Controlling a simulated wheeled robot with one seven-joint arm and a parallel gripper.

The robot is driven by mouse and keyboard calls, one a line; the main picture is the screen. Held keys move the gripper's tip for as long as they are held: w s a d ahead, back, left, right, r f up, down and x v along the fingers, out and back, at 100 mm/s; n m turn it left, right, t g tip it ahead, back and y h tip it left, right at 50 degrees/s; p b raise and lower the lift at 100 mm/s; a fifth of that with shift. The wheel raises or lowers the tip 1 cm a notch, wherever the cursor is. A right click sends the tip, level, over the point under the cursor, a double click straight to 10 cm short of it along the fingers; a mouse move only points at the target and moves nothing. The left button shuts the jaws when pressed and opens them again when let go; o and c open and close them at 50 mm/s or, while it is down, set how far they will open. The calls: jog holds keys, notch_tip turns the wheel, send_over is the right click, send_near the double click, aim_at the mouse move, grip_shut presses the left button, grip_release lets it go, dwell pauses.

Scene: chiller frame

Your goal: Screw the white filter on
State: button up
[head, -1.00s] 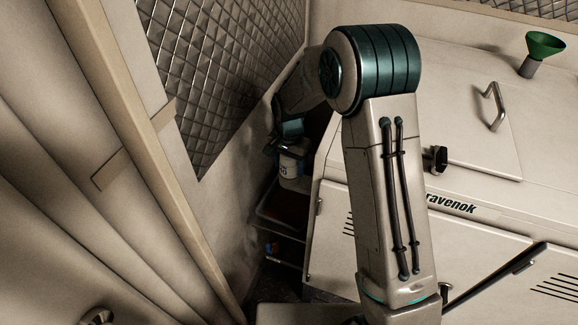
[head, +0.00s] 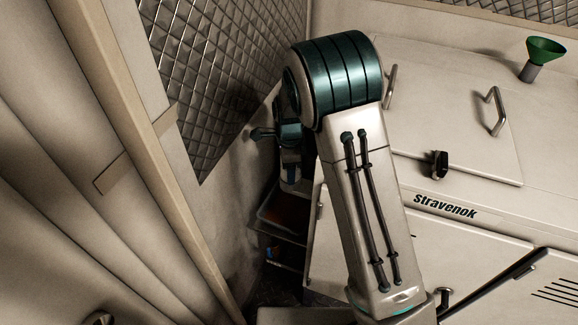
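The white filter (head: 290,176) shows as a small pale cylinder in the narrow gap between the quilted wall and the white cabinet. It is partly hidden by my arm and by shadow. My gripper (head: 289,155) is at the far end of my arm, around the top of the filter, mostly hidden behind the arm's teal joint. The fingers cannot be made out, so whether they are open or shut on the filter does not show. The seat for the filter is not clearly visible either.
A tray (head: 262,225) with dark reddish-brown content lies below the filter. The white cabinet (head: 475,235) marked "Stravenok" stands to the right, with handles, a black latch (head: 438,164) and a green funnel (head: 545,50) on top. The quilted wall (head: 215,75) closely bounds the gap's left.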

jog(key=shift+o, duration=0.6)
jog(key=shift+a, duration=0.1)
jog(key=shift+n, duration=0.5)
jog(key=n, duration=0.2)
jog(key=n+b, duration=0.1)
jog(key=n, duration=0.3)
jog(key=shift+s+d, duration=0.15)
jog(key=shift+d, duration=0.1)
jog(key=n+b, duration=0.1)
jog(key=n, duration=0.3)
jog(key=shift+s, duration=0.1)
jog(key=n, duration=0.4)
jog(key=shift+c, duration=0.3)
